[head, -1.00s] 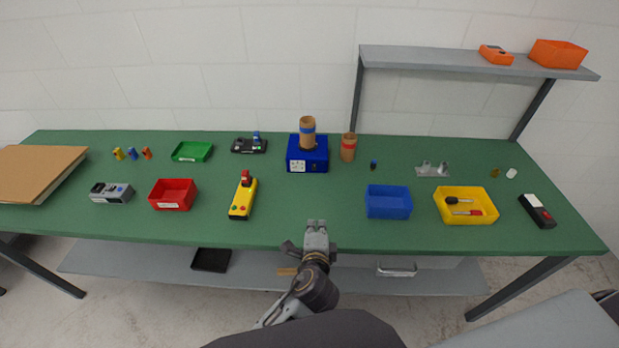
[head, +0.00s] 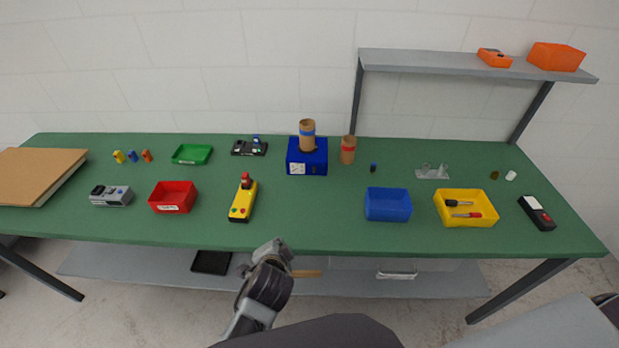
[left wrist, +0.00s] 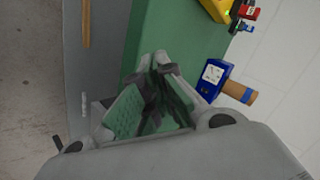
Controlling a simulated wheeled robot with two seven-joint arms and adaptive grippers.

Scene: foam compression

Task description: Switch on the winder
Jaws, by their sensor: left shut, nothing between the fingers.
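A blue box (head: 320,168) with a white dial panel stands at the back middle of the green table, and a cardboard tube with a blue band (head: 307,134) stands upright on it. This looks like the winder. The blue box (left wrist: 208,80) and its tube also show in the left wrist view. A yellow control box (head: 242,203) with a red knob and a green button lies left of it. My left gripper (head: 276,247) is shut and empty at the table's front edge, apart from both. Its fingers (left wrist: 159,68) show in the left wrist view. My right gripper is out of view.
A red bin (head: 174,190), a blue bin (head: 388,218) and a yellow bin (head: 449,218) stand on the table. A second tube with a red band (head: 348,150) stands right of the blue box. The table front between yellow control box and blue bin is clear.

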